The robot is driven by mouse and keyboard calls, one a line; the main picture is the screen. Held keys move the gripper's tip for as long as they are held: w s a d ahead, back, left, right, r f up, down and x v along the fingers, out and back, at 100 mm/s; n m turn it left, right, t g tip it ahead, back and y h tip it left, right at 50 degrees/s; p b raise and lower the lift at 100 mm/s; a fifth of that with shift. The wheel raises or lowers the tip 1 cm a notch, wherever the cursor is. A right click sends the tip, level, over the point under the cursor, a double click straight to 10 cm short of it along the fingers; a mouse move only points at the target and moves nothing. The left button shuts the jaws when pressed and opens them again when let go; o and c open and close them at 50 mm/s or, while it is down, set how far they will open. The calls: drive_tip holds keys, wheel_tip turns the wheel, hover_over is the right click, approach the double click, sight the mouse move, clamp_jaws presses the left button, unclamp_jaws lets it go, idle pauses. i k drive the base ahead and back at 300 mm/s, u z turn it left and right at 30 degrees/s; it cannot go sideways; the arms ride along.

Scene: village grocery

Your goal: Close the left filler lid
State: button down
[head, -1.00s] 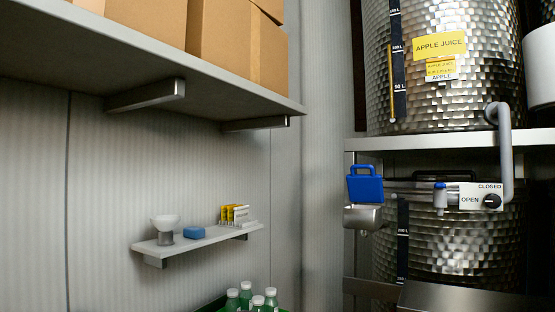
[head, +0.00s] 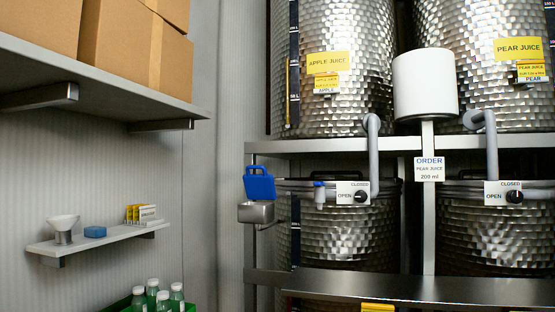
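A blue lid (head: 260,183) stands raised and tilted above a small metal box (head: 256,212) on the left post of the tank rack. This looks like the left filler lid, and it appears open. A tap with a blue top (head: 319,192) is to its right, beside a panel marked OPEN and CLOSED (head: 353,193). A second such panel (head: 504,193) is further right; no second blue lid shows. My gripper is not in view.
Steel tanks (head: 335,110) labelled apple and pear juice fill the rack. A metal ledge (head: 430,288) runs along the front below. On the left are a high shelf (head: 110,85) with cardboard boxes, a small shelf (head: 105,242) and green-crate bottles (head: 152,293).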

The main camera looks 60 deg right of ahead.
sight(258, 186)
drive_tip(key=z, duration=1.25)
